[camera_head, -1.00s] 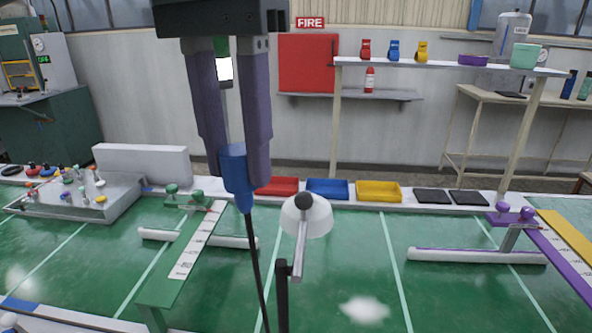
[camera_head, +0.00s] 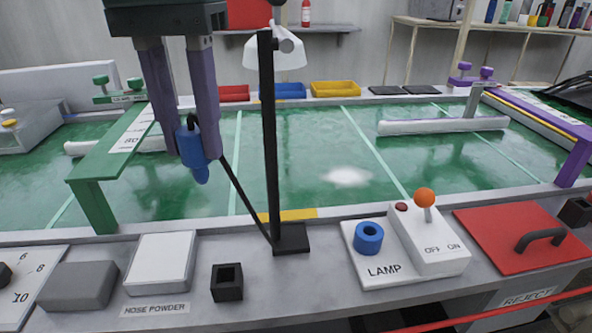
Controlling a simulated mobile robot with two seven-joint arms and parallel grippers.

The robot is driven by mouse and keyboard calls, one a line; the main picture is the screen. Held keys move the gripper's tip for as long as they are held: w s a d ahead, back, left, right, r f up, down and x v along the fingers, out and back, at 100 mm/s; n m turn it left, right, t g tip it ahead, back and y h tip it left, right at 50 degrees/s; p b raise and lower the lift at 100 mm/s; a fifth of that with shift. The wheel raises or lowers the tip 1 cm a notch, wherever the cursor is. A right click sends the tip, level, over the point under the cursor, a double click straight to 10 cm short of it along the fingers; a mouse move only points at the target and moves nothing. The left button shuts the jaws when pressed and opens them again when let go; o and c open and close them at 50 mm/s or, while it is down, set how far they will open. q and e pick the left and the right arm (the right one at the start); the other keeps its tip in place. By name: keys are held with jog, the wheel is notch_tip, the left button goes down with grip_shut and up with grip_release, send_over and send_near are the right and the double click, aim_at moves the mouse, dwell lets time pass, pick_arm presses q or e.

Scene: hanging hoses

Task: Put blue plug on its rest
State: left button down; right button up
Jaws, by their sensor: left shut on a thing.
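My left gripper (camera_head: 191,150) is shut on the blue plug (camera_head: 193,162) and holds it in the air above the green table, at left of the head view. The plug's narrow tip points down. Its black cord (camera_head: 245,202) leaves the top and runs down right to the foot of the black lamp post (camera_head: 269,150). A small black square holder (camera_head: 227,282) with a hollow top stands on the front ledge, below and right of the plug. A blue ring socket (camera_head: 368,238) sits on the white lamp box. Neither is labelled as the plug's rest. My right gripper is out of view.
The lamp post stands upright just right of my gripper. A green bench (camera_head: 98,208) is to its left. A white hose powder block (camera_head: 160,262) and grey block (camera_head: 78,287) lie left of the holder. A red reject lid (camera_head: 510,243) is at right.

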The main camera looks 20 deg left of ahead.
pick_arm(q)
notch_tip(320, 180, down, 18)
jog(key=b, duration=0.4)
jog(key=shift+b, duration=0.3)
jog(key=shift+r, duration=0.1)
jog(key=c, duration=0.6)
grip_release()
